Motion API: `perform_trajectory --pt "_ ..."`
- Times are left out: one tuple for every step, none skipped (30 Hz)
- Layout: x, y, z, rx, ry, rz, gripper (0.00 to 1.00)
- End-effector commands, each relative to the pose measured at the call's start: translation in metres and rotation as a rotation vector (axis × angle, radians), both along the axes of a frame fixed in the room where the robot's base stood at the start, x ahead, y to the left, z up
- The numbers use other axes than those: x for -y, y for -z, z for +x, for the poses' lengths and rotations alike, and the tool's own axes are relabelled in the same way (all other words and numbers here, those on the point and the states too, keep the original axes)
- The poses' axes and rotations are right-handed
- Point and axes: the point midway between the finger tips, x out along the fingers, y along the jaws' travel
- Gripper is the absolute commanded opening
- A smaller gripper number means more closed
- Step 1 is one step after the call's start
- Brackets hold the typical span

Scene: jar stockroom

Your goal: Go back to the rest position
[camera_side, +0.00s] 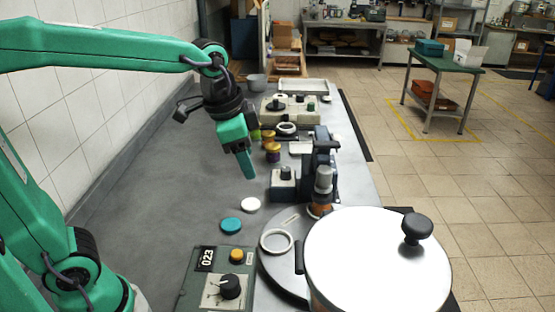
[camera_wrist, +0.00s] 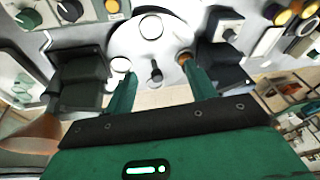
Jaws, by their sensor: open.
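My gripper (camera_side: 246,155) hangs from my green arm above the grey bench, left of the row of jars and devices, pointing down. In the wrist view my gripper (camera_wrist: 160,92) shows two green fingers spread apart with nothing held between them. Beyond the fingers lies a round pale plate or lid with a dark knob (camera_wrist: 155,72). In the side view a teal lid (camera_side: 231,225) and a white lid (camera_side: 250,204) lie flat on the bench below my gripper. A jar with orange-brown contents (camera_side: 320,205) stands under a dark device.
A large pot with a white lid (camera_side: 375,262) stands at the front right. A control box marked 023 (camera_side: 215,280) sits at the front. A white ring (camera_side: 277,241) lies on a round grey plate. Purple and yellow jars (camera_side: 272,152) stand behind my gripper. The bench's left side is clear.

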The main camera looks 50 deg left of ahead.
Motion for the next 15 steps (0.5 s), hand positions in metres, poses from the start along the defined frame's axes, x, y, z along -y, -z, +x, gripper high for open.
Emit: perform_trajectory --pt "-0.005 -0.002 -0.010 0.016 -0.038 -0.010 0.56" --pt "-0.008 -0.002 -0.015 0.026 -0.063 -0.017 0.56" --pt "-0.011 -0.003 -0.022 0.037 -0.095 -0.026 0.56" --pt "-0.013 -0.003 -0.027 0.044 -0.119 -0.034 0.56" --pt "-0.016 -0.002 -0.032 0.052 -0.142 -0.040 0.56" --pt "-0.018 -0.002 -0.039 0.062 -0.174 -0.049 0.56" --pt "-0.021 -0.002 -0.044 0.071 -0.199 -0.057 0.56" --pt "-0.023 -0.001 -0.049 0.079 -0.222 -0.065 0.56" --pt "-0.026 0.000 -0.056 0.090 -0.254 -0.075 0.56" --pt "-0.027 0.001 -0.061 0.099 -0.277 -0.084 0.56" --pt "-0.029 0.002 -0.066 0.106 -0.300 -0.091 0.56" --pt "-0.032 0.004 -0.073 0.117 -0.331 -0.102 0.56" --pt "-0.034 0.005 -0.077 0.126 -0.356 -0.109 0.56" --pt "-0.035 0.007 -0.082 0.134 -0.376 -0.117 0.56" --pt "-0.037 0.009 -0.088 0.145 -0.405 -0.128 0.56"
